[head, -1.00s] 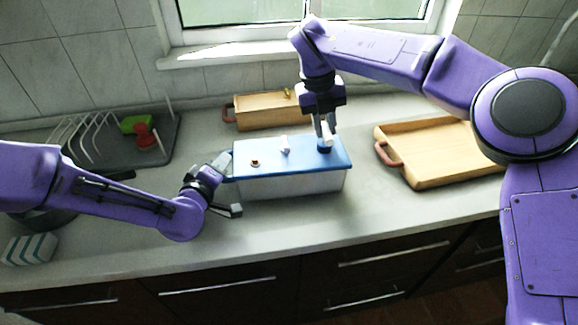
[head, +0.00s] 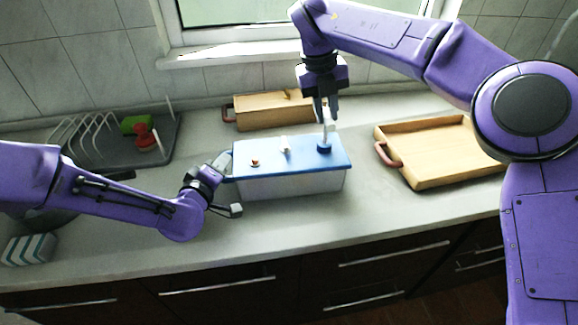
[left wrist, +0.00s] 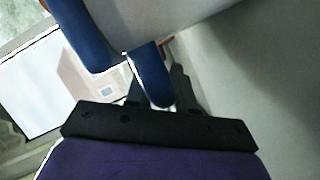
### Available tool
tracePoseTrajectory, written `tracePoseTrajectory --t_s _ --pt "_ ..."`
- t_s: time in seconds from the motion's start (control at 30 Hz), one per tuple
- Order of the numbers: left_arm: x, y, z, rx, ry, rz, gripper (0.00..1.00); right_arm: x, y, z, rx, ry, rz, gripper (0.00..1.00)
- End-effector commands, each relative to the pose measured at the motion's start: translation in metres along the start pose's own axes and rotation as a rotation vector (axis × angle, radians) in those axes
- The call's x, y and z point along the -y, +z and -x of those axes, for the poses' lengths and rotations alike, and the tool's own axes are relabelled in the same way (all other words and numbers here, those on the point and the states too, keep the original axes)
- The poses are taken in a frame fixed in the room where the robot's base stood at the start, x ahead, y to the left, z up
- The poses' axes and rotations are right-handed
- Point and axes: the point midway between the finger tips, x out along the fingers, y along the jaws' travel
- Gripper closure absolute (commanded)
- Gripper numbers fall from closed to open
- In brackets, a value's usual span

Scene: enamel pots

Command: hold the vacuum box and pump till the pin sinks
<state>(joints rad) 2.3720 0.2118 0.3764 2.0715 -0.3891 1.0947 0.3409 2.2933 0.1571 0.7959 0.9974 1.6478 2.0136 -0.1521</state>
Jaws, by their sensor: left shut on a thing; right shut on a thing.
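The vacuum box (head: 290,184) stands on the counter, with a pale body and a blue lid (head: 303,160). My left gripper (head: 224,170) is at its left end; in the left wrist view its fingers are shut on a blue tab (left wrist: 150,75) of the box. My right gripper (head: 326,112) is above the lid's right part, shut on the top of the white pump rod (head: 326,132), which rises from a dark blue collar (head: 324,148). A small red-orange pin (head: 255,162) shows on the lid's left part; its exact height is hard to tell. A white fitting (head: 285,143) sits mid-lid.
A wooden box (head: 265,112) stands behind, near the wall. A wooden tray (head: 430,178) lies to the right. A dark dish rack (head: 95,150) with a red item and a green item is at the left, and a striped sponge (head: 28,249) at front left. The counter in front is clear.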

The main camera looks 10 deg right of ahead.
Motion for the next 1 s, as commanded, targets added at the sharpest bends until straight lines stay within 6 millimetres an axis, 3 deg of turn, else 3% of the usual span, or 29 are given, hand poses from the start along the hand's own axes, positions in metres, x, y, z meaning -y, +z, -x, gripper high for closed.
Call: tracePoseTrajectory --t_s 0.6,1.0 --pt "0.001 -0.001 0.000 -0.002 -0.002 0.000 1.00 -0.007 0.000 -0.043 -0.002 -0.003 0.000 1.00" --pt "0.001 -0.001 0.000 -0.003 -0.002 0.000 1.00 -0.007 0.000 -0.046 -0.002 -0.003 -0.002 1.00"
